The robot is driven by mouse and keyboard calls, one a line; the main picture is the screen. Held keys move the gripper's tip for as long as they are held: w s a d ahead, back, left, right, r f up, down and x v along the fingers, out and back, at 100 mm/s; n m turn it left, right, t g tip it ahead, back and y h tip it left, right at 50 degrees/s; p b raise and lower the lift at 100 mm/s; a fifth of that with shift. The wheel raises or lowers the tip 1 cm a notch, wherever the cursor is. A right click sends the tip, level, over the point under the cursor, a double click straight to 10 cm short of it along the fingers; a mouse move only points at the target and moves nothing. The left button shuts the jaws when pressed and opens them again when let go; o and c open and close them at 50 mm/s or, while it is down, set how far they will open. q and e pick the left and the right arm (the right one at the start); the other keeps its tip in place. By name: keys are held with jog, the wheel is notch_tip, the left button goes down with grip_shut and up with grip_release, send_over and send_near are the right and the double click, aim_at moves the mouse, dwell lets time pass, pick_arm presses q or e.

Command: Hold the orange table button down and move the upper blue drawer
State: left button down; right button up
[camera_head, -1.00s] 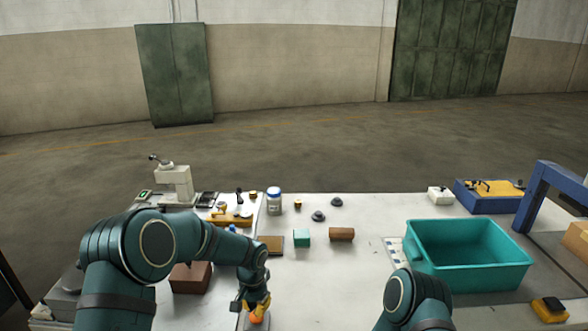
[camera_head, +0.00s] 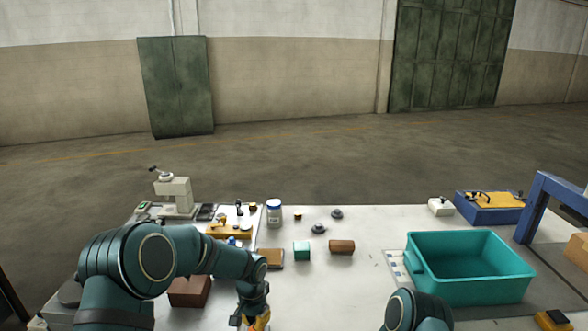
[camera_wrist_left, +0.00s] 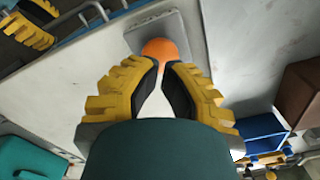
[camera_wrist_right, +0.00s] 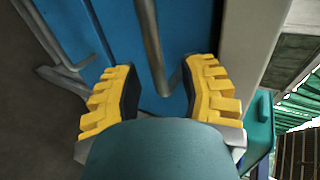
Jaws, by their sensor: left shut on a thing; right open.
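The orange button (camera_wrist_left: 160,50) is a dome on a grey plate on the table. My left gripper (camera_wrist_left: 164,66) has its yellow fingertips closed against the button; in the head view it shows at the bottom edge (camera_head: 257,322), hiding the button. The upper blue drawer (camera_wrist_right: 178,28) fills the middle of the right wrist view, with a bent grey bar handle (camera_wrist_right: 151,40) on its front. My right gripper (camera_wrist_right: 160,90) is open, with the handle's bend between its two fingers. Whether the fingers touch the handle I cannot tell. In the head view this gripper is out of sight.
A second grey handle (camera_wrist_right: 62,42) sits on the blue front left of the upper drawer. A teal bin (camera_head: 470,291) stands on the table's right.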

grip_shut()
